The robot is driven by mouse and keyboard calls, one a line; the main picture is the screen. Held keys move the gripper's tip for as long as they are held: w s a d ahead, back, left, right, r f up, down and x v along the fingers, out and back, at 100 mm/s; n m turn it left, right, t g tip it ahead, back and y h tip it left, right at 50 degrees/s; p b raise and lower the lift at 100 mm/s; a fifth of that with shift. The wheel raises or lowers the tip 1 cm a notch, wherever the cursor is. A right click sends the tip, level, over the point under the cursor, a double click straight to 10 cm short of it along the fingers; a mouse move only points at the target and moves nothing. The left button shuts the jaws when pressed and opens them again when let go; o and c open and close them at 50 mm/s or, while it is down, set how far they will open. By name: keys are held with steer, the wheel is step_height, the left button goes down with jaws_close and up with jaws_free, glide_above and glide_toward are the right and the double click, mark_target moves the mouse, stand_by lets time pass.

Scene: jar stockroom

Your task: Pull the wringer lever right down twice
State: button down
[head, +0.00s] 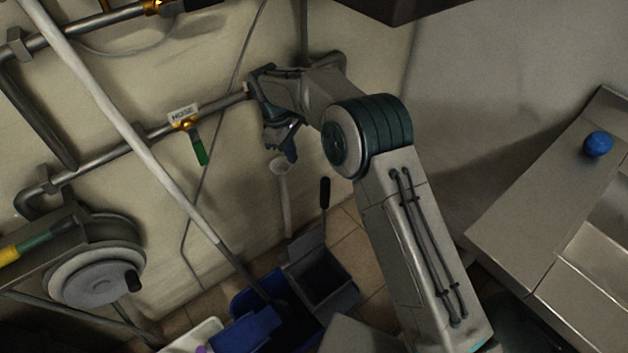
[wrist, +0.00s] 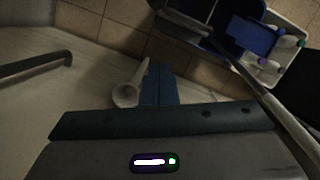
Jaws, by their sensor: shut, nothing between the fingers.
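The wringer lever (head: 325,194) is a thin rod with a black grip. It stands nearly upright at the grey wringer (head: 318,272) on the blue mop bucket (head: 247,306), low at the middle of the head view. My gripper (head: 291,157) is shut and empty, above and to the left of the lever's grip in the head view, apart from it. In the wrist view my shut blue fingers (wrist: 159,84) point towards the wall and floor. Part of the bucket shows at the top there; I cannot make out the lever clearly in that view.
A pale funnel-topped pipe (head: 282,185) rises by the wall just below my gripper. A long mop handle (head: 130,135) slants down into the bucket. A hose pipe (head: 155,137) runs along the wall. A steel counter (head: 535,225) with a blue ball (head: 598,144) stands right.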

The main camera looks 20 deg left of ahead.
steer(key=d+f, duration=0.6)
steer(key=f, duration=0.3)
steer(key=shift+d+f+p, duration=0.25)
steer(key=shift+f+p, duration=0.05)
steer(key=shift+f, duration=0.1)
stand_by(0.4)
